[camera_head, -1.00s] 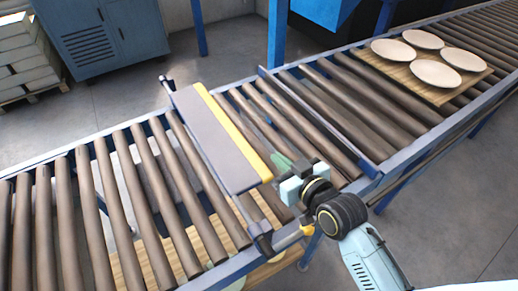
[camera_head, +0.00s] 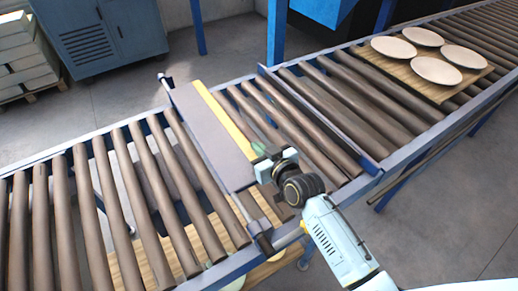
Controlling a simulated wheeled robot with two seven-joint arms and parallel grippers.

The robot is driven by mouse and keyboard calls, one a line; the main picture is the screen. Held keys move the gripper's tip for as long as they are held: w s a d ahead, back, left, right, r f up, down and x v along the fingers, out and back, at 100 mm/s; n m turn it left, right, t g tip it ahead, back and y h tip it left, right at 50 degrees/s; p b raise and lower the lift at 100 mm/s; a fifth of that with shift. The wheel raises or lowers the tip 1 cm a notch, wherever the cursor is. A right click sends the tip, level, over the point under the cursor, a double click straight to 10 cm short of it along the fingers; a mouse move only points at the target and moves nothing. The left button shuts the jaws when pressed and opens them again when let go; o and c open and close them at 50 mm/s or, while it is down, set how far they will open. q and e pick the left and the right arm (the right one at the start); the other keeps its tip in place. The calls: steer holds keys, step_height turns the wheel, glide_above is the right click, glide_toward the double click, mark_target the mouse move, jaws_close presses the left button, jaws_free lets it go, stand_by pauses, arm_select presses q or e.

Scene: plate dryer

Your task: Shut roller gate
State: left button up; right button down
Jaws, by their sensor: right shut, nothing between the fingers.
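The roller gate (camera_head: 208,133) is a flat grey-brown panel with a yellow strip along its right edge, lying across the roller conveyor. It tilts over the rollers, hinged near a bar at the left side of the panel. My right gripper (camera_head: 262,157) is shut and empty at the near right end of the panel, by the yellow edge. It partly hides that corner, and I cannot tell whether it touches it. My left gripper is not in view.
The conveyor's rollers (camera_head: 135,190) run left and right of the gate. Several pale plates (camera_head: 437,70) sit on a wooden board at the upper right. A blue cabinet (camera_head: 86,38) stands behind on the grey floor. A wooden board (camera_head: 160,262) shows below the rollers.

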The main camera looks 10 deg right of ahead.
steer(key=shift+f, duration=0.2)
stand_by(0.3)
steer(key=shift+d+f+m+b, duration=0.1)
steer(key=shift+f+m+b, duration=0.2)
steer(key=shift+f, duration=0.1)
steer(key=f+m+b, duration=0.1)
steer(key=f+b, duration=0.1)
steer(key=f+m+y+b, duration=0.1)
steer(key=f+m+b, duration=0.1)
steer(key=f+b, duration=0.1)
steer(key=f+m+y+b, duration=0.1)
steer(key=f+m+b, duration=0.1)
steer(key=shift+s+a+f, duration=0.15)
steer(key=shift+a, duration=0.2)
steer(key=shift+a+f+m+g+b, duration=0.25)
steer(key=shift+f+m+b, duration=0.2)
steer(key=shift+b, duration=0.35)
steer(key=shift+s+a+f+m+y+b, duration=0.1)
steer(key=shift+m+y+b, duration=0.25)
steer(key=shift+y, duration=0.05)
steer(key=shift+a, duration=0.1)
